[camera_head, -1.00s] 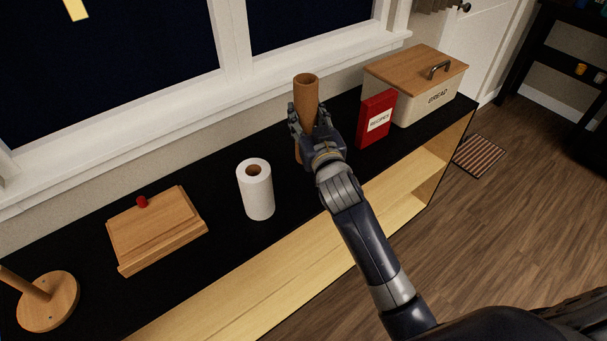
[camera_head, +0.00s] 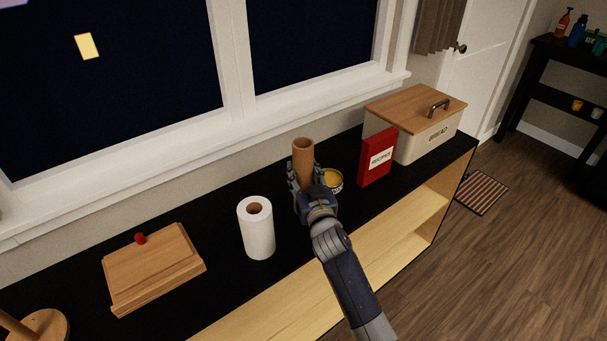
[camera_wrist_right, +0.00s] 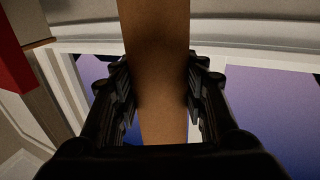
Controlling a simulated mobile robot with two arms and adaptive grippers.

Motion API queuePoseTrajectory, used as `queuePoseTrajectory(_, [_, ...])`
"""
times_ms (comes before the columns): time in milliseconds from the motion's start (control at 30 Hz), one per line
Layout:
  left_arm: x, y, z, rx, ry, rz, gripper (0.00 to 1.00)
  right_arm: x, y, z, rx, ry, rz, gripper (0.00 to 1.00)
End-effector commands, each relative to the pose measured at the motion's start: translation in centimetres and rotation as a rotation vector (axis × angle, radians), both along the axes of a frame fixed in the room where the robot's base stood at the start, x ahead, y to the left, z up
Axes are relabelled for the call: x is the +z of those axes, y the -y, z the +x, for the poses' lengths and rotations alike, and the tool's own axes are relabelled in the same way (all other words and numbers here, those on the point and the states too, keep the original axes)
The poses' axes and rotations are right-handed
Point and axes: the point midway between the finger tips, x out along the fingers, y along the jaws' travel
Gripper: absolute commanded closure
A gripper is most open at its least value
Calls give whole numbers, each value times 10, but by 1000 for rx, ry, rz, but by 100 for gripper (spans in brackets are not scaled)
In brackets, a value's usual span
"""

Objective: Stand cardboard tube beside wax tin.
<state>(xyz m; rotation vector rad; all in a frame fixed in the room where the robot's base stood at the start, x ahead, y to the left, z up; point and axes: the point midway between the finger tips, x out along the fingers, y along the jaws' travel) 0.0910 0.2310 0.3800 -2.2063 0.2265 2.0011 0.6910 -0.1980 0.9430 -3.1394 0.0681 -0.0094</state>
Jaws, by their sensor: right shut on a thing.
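The brown cardboard tube (camera_head: 303,158) is upright in the head view, with its open top facing up. My right gripper (camera_head: 303,183) is shut on it; in the right wrist view the tube (camera_wrist_right: 162,70) runs between the two dark fingers (camera_wrist_right: 162,95). The tube's lower end is hidden behind my gripper, so I cannot tell whether it touches the counter. The wax tin (camera_head: 333,180), round with a yellow top, sits on the black counter just right of the tube, partly covered by my gripper. My left gripper is not in view.
A red recipe book (camera_head: 377,158) and a bread box (camera_head: 416,128) stand right of the tin. A paper towel roll (camera_head: 258,232) stands left of the tube. A wooden board stand (camera_head: 155,268) is farther left. The window wall (camera_head: 250,125) is behind the black counter (camera_head: 215,215).

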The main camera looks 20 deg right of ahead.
Motion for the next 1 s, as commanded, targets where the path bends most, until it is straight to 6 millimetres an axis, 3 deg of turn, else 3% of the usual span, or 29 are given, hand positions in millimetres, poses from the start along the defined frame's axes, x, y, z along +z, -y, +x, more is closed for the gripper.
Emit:
queuePoseTrajectory(333, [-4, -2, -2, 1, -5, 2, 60, -4, 0, 0, 0, 1, -1, 72])
queuePoseTrajectory(367, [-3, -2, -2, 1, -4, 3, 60, -3, 0, 0, -1, 1, -1, 55])
queuePoseTrajectory(433, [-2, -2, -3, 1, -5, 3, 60, -2, 1, 0, -1, 1, -1, 40])
queuePoseTrajectory(867, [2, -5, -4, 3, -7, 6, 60, 3, 0, 0, 0, 2, -1, 40])
queuePoseTrajectory(1000, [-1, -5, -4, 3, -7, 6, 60, -1, 0, -17, -1, 0, -1, 40])
